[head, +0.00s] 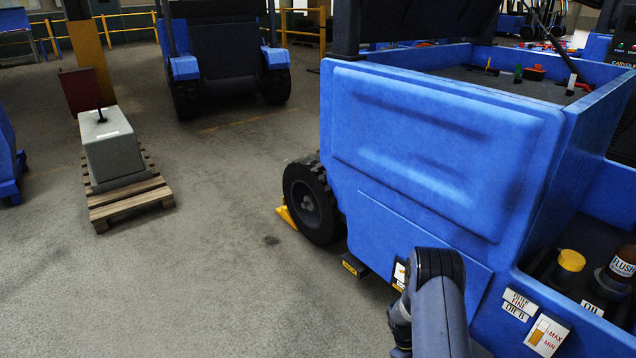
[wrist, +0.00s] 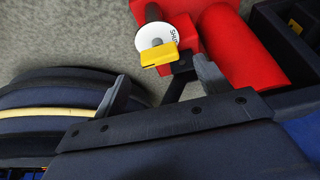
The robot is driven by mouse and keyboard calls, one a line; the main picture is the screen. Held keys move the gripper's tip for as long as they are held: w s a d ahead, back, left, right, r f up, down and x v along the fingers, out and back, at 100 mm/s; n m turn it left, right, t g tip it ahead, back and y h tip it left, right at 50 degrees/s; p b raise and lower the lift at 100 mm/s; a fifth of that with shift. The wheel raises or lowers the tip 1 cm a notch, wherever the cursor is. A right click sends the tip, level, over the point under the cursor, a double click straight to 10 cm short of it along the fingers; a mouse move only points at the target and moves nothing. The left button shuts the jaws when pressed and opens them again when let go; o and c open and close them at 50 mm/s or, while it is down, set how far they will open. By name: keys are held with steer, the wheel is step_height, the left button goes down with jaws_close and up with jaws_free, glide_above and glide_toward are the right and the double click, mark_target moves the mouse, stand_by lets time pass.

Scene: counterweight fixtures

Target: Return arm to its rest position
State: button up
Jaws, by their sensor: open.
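My arm (head: 440,300) shows at the bottom of the head view, bent in front of the blue truck's side. My gripper (wrist: 160,68) is in the wrist view only, with two grey fingers spread apart and nothing seen between them in their grip. Beyond the fingers are a white disc (wrist: 149,36) with dark lettering and a yellow piece (wrist: 158,55), close to the fingertips in the picture. I cannot tell whether the fingers touch them. In the head view the gripper is out of sight.
The blue truck (head: 440,140) fills the right, with a yellow chock (head: 286,216) at its wheel. A grey block (head: 112,148) stands on a pallet (head: 130,200) at left. The floor between is clear. A red cylinder (wrist: 235,45) is near my gripper.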

steer(key=p+v, duration=0.2)
steer(key=v, duration=0.4)
steer(key=b+x, duration=0.4)
steer(key=x, duration=0.7)
steer(key=shift+f+b, duration=0.2)
steer(key=shift+b, duration=0.15)
steer(key=shift+r+n+h+p, duration=0.3)
steer(key=shift+r+n+p, duration=0.25)
steer(key=shift+n+p, duration=0.2)
steer(key=n+t+p, duration=0.1)
steer(key=n, duration=0.1)
steer(key=n+t+h+p, duration=0.1)
steer(key=n, duration=0.2)
steer(key=shift+s+a+f+n, duration=0.1)
steer(key=shift+s+n, duration=0.1)
steer(key=shift+n, duration=0.15)
steer(key=n+t, duration=0.2)
steer(key=n, duration=0.3)
steer(key=shift+s+f, duration=0.1)
steer(key=p+v, duration=0.4)
steer(key=v, duration=0.6)
steer(key=shift+a+p, duration=0.2)
steer(key=shift+p, duration=0.1)
steer(key=shift+s+r, duration=0.1)
steer(key=shift+r, duration=0.15)
